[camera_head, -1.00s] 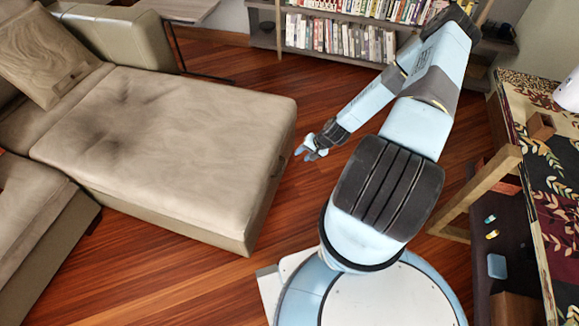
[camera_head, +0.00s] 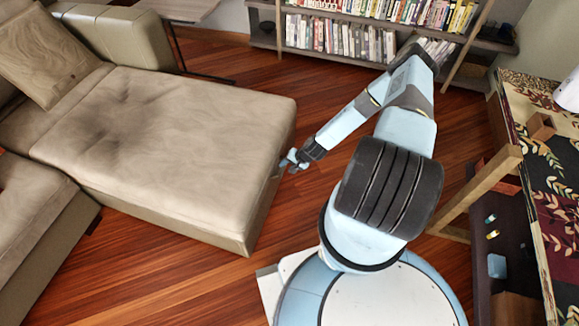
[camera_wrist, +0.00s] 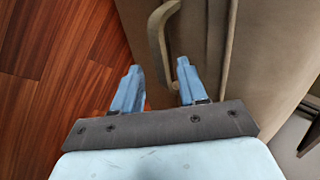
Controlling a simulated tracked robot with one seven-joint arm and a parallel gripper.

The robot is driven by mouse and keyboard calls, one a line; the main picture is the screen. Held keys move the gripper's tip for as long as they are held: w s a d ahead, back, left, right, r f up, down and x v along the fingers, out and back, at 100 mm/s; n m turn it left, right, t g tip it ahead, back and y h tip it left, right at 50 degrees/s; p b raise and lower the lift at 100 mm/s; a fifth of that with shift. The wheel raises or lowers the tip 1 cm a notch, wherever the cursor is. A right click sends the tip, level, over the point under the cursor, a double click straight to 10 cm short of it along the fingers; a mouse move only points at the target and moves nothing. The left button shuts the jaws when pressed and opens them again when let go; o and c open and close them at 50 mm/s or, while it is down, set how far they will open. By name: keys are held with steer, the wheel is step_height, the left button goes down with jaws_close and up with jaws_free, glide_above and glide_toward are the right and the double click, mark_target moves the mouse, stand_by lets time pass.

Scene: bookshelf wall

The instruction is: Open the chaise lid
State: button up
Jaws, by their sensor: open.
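The chaise (camera_head: 170,145) is beige and stands at the left in the head view, its lid shut flat with a seam along its front edge. My gripper (camera_head: 291,162) is open at the chaise's right end, close to its upper side edge. In the wrist view a curved tan handle (camera_wrist: 161,40) stands out from the chaise side (camera_wrist: 200,25). My open fingers (camera_wrist: 156,85) point toward it, with the handle's lower end near and between the fingertips. I cannot tell whether they touch it. In the head view the gripper hides the handle.
A bookshelf (camera_head: 345,35) stands along the back wall. A table with a patterned cloth (camera_head: 555,170) is at the right. A pillow (camera_head: 45,50) lies on the sofa at the far left. Bare wooden floor (camera_head: 190,275) lies in front of the chaise.

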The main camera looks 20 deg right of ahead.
steer(key=shift+x, duration=0.95)
steer(key=shift+c, duration=0.4)
steer(key=shift+d, duration=0.1)
jaws_close()
